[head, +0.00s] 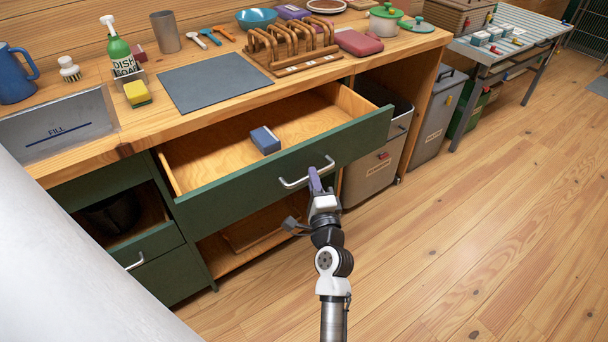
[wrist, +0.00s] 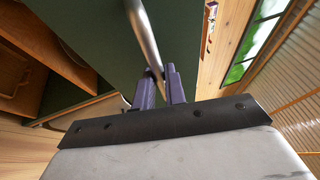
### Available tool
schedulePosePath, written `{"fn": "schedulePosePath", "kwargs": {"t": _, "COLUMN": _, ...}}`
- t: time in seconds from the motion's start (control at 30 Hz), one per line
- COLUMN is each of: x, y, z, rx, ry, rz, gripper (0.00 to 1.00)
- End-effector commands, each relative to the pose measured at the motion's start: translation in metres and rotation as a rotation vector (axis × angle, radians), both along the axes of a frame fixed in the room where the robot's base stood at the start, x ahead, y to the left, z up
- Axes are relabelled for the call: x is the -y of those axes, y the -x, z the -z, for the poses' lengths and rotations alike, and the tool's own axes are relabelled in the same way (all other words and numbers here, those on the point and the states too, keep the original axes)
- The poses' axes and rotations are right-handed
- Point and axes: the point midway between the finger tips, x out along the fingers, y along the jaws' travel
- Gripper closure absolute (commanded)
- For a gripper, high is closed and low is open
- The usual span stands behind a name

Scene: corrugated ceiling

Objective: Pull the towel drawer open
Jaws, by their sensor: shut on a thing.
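The wide drawer (head: 275,165) has a dark green front and a pale wood inside, and it stands pulled out from under the counter. A small folded blue cloth or block (head: 265,140) lies inside it near the front. The drawer's silver bar handle (head: 296,181) is on the front panel. My gripper (head: 316,179) is shut on the right part of this handle. In the wrist view the handle (wrist: 143,35) runs down between the two purple fingers of my gripper (wrist: 160,82). The fingers hide part of the bar.
The counter above holds a dish soap bottle (head: 118,52), a grey mat (head: 214,81) and a wooden rack (head: 290,50). A narrower green drawer (head: 150,262) is below left. A grey bin (head: 372,180) stands right of the open drawer. The wooden floor (head: 470,220) in front is clear.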

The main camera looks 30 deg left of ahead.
Motion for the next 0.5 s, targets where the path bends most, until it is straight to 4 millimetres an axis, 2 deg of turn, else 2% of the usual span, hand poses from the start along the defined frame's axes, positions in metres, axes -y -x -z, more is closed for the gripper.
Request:
{"fn": "schedulePosePath", "kwargs": {"t": 0.2, "x": 0.024, "y": 0.01, "z": 0.002, "rx": 0.001, "ry": 0.001, "rz": 0.001, "gripper": 1.0}}
{"fn": "schedulePosePath", "kwargs": {"t": 0.5, "x": 0.036, "y": 0.015, "z": 0.0, "rx": 0.0, "ry": 0.0, "rz": 0.0, "gripper": 1.0}}
